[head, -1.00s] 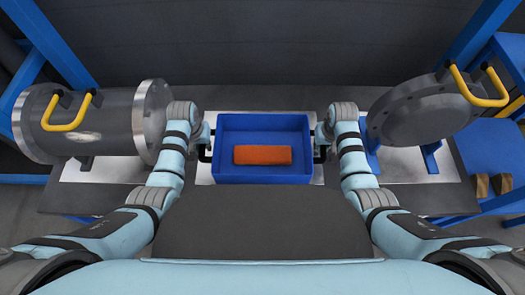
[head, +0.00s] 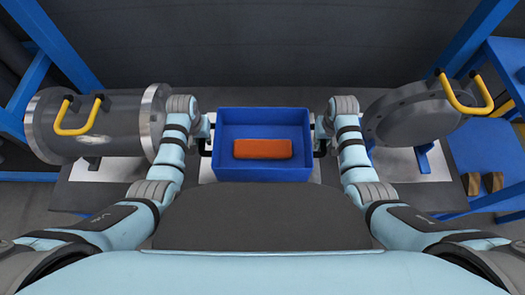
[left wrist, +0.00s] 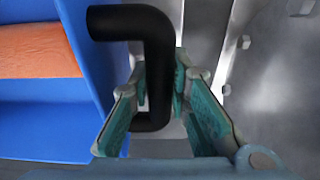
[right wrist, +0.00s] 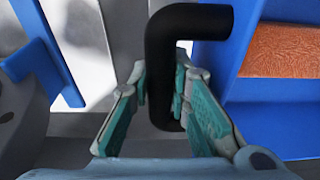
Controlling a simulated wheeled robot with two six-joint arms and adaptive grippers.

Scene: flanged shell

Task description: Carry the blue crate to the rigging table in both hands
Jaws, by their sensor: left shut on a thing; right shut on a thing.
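The blue crate (head: 262,172) is in the middle of the head view, with an orange block (head: 263,149) lying inside it. My left gripper (head: 207,146) is at the crate's left side, shut on its black handle, which shows in the left wrist view (left wrist: 157,60). My right gripper (head: 318,146) is at the right side, shut on the other black handle, seen in the right wrist view (right wrist: 160,70). The crate looks level. Whether it is clear of the surface below cannot be told. No rigging table can be singled out with certainty.
A grey flanged shell (head: 100,125) with a yellow handle lies at the left. A round grey flanged cover (head: 415,115) with a yellow handle stands at the right on a blue support. Blue shelving (head: 490,150) holding brown blocks is at the far right. A dark wall is behind.

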